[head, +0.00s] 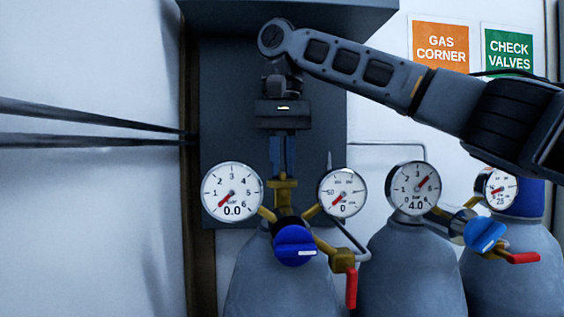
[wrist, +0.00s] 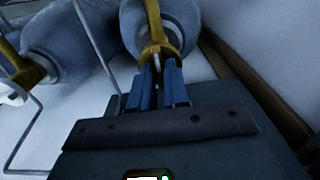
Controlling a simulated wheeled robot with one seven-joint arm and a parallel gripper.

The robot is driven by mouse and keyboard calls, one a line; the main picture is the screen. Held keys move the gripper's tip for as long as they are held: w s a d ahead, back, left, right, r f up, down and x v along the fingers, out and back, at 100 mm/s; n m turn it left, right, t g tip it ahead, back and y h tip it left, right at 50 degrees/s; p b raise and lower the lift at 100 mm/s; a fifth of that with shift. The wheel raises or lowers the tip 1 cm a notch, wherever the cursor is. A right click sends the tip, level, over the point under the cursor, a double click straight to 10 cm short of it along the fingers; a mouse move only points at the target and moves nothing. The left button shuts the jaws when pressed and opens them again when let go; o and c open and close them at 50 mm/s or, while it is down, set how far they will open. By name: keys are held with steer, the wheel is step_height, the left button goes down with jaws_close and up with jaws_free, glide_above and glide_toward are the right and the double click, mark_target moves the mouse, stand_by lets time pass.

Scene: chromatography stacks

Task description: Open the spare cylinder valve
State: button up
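The leftmost grey cylinder (head: 279,275) carries a brass valve (head: 284,190), a dark blue regulator knob (head: 294,246) and a red-handled outlet lever (head: 351,287). Its left gauge (head: 232,192) reads 0.0 and its right gauge (head: 343,193) has its needle low. My gripper (head: 283,174) points down directly over the brass valve. In the wrist view its blue fingers (wrist: 158,70) are slightly apart at the top of the brass valve (wrist: 158,48), with a thin pale piece between them. Whether they touch or clamp it is not clear. No label marks which cylinder is the spare.
A second cylinder (head: 405,275) stands to the right with a 4.0 gauge (head: 414,188), a lighter blue knob (head: 485,235) and a red lever (head: 522,258). A dark panel (head: 222,110) is behind my gripper; thin tubing (head: 385,144) runs along the wall.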

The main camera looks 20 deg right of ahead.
jaws_close()
steer(key=shift+n, duration=0.3)
steer(key=n, duration=1.7)
steer(key=shift+n, duration=0.3)
stand_by(0.5)
steer(key=shift+o, duration=2.3)
jaws_free()
